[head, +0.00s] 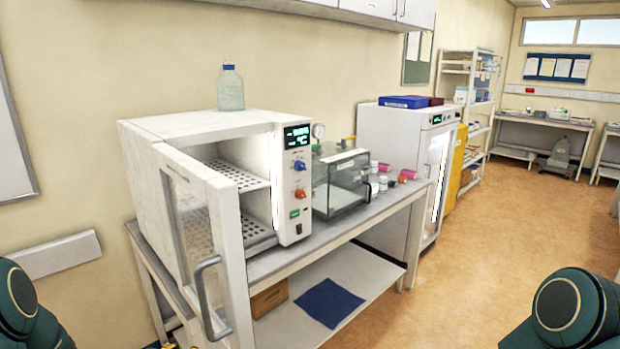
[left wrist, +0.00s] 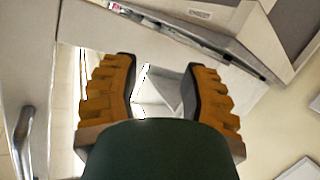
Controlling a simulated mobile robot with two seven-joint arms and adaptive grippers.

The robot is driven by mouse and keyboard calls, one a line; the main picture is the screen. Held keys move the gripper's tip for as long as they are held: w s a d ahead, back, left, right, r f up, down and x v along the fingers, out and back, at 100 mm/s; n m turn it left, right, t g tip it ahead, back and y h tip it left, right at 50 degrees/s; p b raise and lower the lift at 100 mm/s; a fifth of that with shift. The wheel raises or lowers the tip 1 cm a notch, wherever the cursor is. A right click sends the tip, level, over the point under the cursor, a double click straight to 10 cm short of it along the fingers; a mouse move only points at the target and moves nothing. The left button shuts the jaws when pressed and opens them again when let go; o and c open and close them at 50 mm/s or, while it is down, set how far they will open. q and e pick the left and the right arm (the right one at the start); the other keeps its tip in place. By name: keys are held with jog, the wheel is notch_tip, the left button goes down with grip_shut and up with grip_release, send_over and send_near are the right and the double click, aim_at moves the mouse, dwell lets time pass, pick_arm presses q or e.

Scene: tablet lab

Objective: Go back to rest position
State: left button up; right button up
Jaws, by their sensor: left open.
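My left gripper (left wrist: 160,75) is open in the left wrist view. Its two orange-brown ribbed fingers stand apart with nothing between them. In the head view, dark green parts of my arms show in the lower left and lower right corners. My right gripper is not in view. The white oven (head: 205,125) stands on the bench at the left with its glass door (head: 207,240) swung open toward me. Its perforated shelves look empty. The door's grey handle (head: 209,298) faces the lower left, and a handle also shows at the left edge of the left wrist view.
A clear bottle (head: 231,92) stands on the oven. A glass-sided chamber (head: 340,182) and several small jars share the bench (head: 330,240). A blue cloth (head: 329,303) and a brown box (head: 268,299) lie on its lower shelf. The floor (head: 530,215) at the right is clear.

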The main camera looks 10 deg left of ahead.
pick_arm(q)
jog(key=s+d+f+n+g+y, duration=0.1)
jog(key=s+d+f+g, duration=0.2)
jog(key=d+f, duration=0.35)
jog(key=s+d+f+n+g+y, duration=0.1)
jog(key=s+d+f+n+g, duration=0.15)
jog(key=s+d+f, duration=0.35)
jog(key=s+d+f+g+h, duration=0.1)
jog(key=s+d+f+g, duration=0.3)
jog(key=s, duration=0.4)
jog(key=s+d+f+g, duration=0.2)
jog(key=s+d+g, duration=0.3)
jog(key=s+d, duration=0.2)
jog(key=w+d+r+m+t+b, duration=0.1)
jog(key=w+r+t, duration=0.1)
jog(key=w, duration=0.5)
jog(key=shift+d+r, duration=0.25)
jog(key=shift+r, duration=0.5)
